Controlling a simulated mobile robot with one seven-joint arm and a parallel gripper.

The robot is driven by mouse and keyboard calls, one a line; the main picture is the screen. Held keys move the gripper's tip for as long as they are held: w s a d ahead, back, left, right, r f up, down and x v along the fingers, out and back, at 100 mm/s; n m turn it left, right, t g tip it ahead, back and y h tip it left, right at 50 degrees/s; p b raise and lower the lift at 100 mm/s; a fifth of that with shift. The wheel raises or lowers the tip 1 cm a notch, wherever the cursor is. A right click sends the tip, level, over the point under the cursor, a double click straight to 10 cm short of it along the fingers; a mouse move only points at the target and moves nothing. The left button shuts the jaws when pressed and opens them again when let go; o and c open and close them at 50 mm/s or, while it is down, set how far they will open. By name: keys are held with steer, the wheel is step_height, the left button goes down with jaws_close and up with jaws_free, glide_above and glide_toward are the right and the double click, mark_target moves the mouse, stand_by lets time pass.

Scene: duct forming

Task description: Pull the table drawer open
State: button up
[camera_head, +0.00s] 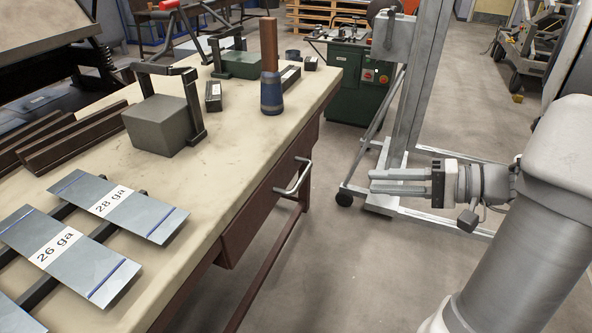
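The table drawer (254,215) is a dark red-brown front set under the right edge of the pale-topped workbench (235,127). It looks closed. Its metal bar handle (296,181) sticks out from the drawer front toward the right. My gripper (371,181) is to the right of the handle, apart from it, with its fingers pointing left toward the bench. The two grey fingers lie parallel with a narrow gap between them, and nothing shows between them.
A grey metal stand (404,110) on a wheeled base is just behind my gripper. The floor (345,270) right of the bench is clear.

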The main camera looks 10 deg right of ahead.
mark_target(303, 174)
steer(key=shift+t, duration=0.4)
steer(key=b+x, duration=0.1)
steer(key=x, duration=1.5)
steer(key=shift+w+a+f, duration=0.25)
steer(key=shift+a, duration=0.05)
jaws_close()
stand_by(0.5)
